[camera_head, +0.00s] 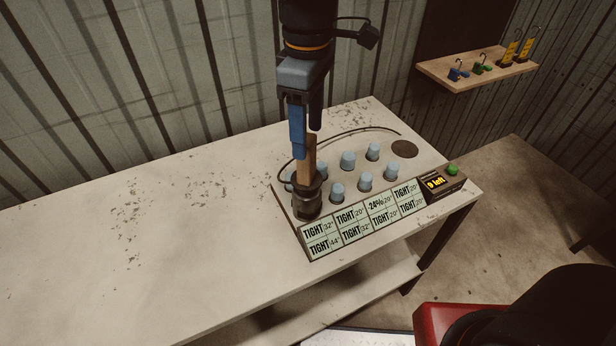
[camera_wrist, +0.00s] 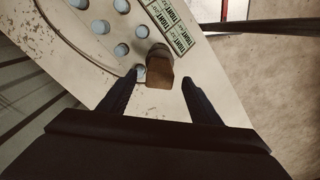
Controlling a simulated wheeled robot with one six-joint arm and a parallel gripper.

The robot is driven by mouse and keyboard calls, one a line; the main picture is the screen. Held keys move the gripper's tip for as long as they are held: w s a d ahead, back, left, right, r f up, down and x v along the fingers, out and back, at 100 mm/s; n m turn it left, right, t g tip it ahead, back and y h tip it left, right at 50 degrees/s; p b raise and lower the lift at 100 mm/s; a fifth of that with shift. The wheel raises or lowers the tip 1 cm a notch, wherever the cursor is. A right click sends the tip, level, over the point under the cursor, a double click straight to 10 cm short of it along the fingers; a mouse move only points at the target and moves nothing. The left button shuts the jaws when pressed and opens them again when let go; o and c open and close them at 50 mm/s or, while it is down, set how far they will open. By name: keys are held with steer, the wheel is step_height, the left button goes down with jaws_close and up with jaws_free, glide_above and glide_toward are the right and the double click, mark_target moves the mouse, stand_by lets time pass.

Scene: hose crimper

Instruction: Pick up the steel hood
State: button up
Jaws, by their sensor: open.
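What I take to be the steel hood is a dark metal cup (camera_head: 307,203) with an upright wooden handle (camera_head: 306,165). It stands at the front left corner of the board with pegs, and what is under it is hidden. My gripper (camera_head: 304,150) is above it, pointing down, with the blue fingers at the top of the handle. In the wrist view, my gripper (camera_wrist: 159,79) is open, with one finger on each side of the wooden handle (camera_wrist: 158,76). I cannot tell whether a finger touches the handle.
Several pale blue-grey pegs (camera_head: 365,181) stand right of the hood. A label panel (camera_head: 365,222) reads mostly "TIGHT". A counter box (camera_head: 440,186) has a green button (camera_head: 452,169). A thin dark hose curves behind the pegs. The table's left half (camera_head: 130,240) is clear.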

mark_target(307, 160)
steer(key=shift+s+a+f+p, duration=0.15)
steer(key=shift+f+p, duration=0.25)
steer(key=shift+f, duration=1.05)
steer(key=shift+f+p, duration=0.85)
steer(key=shift+f, duration=1.55)
jaws_close()
